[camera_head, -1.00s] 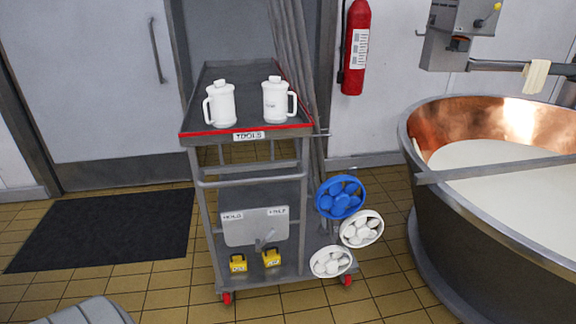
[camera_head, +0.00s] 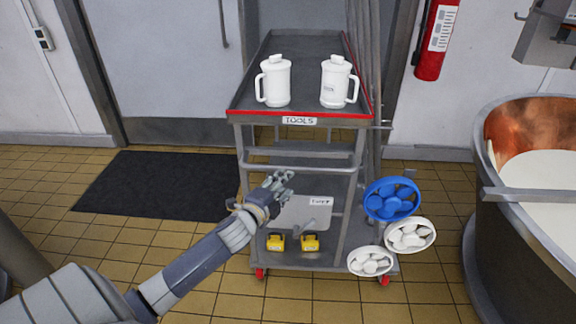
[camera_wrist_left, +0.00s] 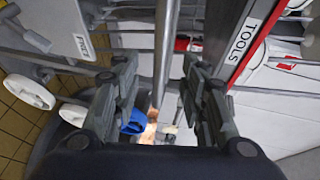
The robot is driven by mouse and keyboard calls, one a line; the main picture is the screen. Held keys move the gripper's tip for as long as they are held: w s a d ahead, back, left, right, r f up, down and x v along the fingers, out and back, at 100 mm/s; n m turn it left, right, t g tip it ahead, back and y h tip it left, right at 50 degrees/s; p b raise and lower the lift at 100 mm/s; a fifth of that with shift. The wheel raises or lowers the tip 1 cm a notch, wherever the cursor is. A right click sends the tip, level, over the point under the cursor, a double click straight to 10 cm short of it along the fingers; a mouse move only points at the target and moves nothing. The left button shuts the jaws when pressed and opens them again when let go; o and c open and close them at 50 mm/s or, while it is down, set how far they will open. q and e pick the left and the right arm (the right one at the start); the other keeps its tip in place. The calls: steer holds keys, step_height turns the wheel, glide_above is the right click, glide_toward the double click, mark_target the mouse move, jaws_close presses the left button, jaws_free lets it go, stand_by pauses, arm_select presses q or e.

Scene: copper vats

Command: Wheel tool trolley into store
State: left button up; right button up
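The grey tool trolley (camera_head: 238,113) stands upright in the head view, with a red front edge, a TOOLS label and red castors. Its front push bar (camera_head: 318,167) crosses below the top tray. My left gripper (camera_head: 280,180) is in front of the trolley, just below bar height at the bar's left part. In the left wrist view my left gripper (camera_wrist_left: 155,90) is open, with the grey bar (camera_wrist_left: 165,45) running between its fingers and no clear contact. My right gripper is not in view. I cannot tell which opening is the store.
Two white jugs (camera_head: 275,82) (camera_head: 337,82) stand on the top tray; yellow boxes (camera_head: 311,243) sit below. Round blue (camera_head: 392,200) and white heads stick out at the right, near the copper vat (camera_head: 482,235). A dark mat (camera_head: 160,187) lies left. A fire extinguisher (camera_head: 436,40) hangs behind.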

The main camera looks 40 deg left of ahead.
mark_target(296, 171)
arm_select(q)
steer(key=x, duration=1)
steer(key=shift+w, duration=0.3)
steer(key=shift+r, duration=0.1)
jaws_close()
